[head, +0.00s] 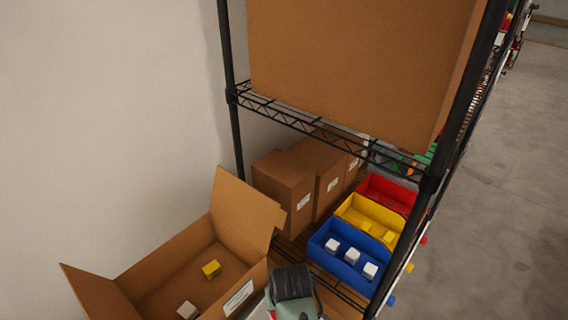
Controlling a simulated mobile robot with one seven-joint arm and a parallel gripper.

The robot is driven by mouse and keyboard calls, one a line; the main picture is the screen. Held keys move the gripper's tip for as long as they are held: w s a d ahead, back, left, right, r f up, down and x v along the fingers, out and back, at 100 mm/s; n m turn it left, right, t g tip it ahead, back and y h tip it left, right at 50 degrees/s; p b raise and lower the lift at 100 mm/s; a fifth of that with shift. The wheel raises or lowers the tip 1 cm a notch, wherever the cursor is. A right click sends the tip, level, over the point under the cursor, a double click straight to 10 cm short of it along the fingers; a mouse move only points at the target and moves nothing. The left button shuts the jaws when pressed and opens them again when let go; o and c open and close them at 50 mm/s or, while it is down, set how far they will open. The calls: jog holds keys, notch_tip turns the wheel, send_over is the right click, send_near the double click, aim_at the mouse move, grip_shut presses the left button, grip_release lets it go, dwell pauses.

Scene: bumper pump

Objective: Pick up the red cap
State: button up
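I cannot make out a red cap for certain. A small red piece (423,240) sticks out past the right edge of the shelf, near the red bin (378,188); I cannot tell whether it is a cap. The red bin stands behind the yellow bin, and its inside is mostly hidden. My gripper is not in view. A grey-green and black part (292,290) shows at the bottom edge, cut off by the frame; I cannot tell what it is.
The yellow bin (349,210) holds yellow blocks; the blue bin (318,249) holds white blocks. An open carton (172,275) holds a yellow block and a white block. Closed cartons (283,188) stand behind. The rack post (437,170) stands right of the bins. Floor is clear further right.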

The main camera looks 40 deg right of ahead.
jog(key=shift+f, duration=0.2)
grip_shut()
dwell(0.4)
